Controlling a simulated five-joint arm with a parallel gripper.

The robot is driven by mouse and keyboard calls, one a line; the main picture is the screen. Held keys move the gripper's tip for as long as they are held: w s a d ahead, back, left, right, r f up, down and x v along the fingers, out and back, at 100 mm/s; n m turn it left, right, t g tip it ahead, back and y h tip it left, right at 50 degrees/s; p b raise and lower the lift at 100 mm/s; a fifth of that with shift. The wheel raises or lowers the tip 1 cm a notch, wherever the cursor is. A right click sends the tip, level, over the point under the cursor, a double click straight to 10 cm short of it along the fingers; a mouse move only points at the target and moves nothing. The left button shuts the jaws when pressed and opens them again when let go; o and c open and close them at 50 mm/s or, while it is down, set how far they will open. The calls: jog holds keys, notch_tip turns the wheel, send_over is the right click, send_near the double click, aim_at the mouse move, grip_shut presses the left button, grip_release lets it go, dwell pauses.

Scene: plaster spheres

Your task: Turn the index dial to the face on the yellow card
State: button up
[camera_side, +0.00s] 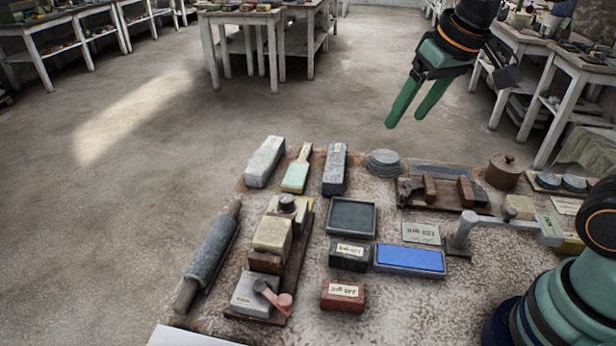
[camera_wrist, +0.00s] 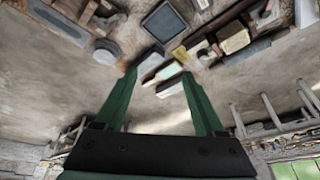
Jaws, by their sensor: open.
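A small dark round knob (camera_side: 287,203), which looks like the index dial, sits at the far end of a wooden-based rig (camera_side: 300,255) on the left of the bench. Its face marks are too small to read. A small yellow patch (camera_wrist: 180,53), perhaps the yellow card, shows in the wrist view; its marking cannot be read. My gripper (camera_side: 406,120) is open and empty, high above and beyond the bench's back edge, well apart from the dial. Its two green fingers (camera_wrist: 159,73) also show in the wrist view.
The rig also carries a cream block (camera_side: 272,234) and a pink lever (camera_side: 272,294). A grey roller (camera_side: 212,252) lies to its left. A brush (camera_side: 297,172), stones, a grey tray (camera_side: 352,218) and a blue block (camera_side: 410,260) crowd the bench. Air around my gripper is clear.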

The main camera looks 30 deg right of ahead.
jog(key=shift+s+d+f, duration=0.15)
jog(key=shift+s+d, duration=0.15)
jog(key=shift+s, duration=0.2)
jog(key=shift+s+d+f, duration=0.15)
jog(key=shift+s+d, duration=0.1)
jog(key=shift+s, duration=0.25)
jog(key=s, duration=0.1)
jog(key=s+d+f, duration=0.1)
jog(key=s+t, duration=0.1)
jog(key=shift+d+f+n, duration=0.3)
jog(key=shift+f, duration=0.1)
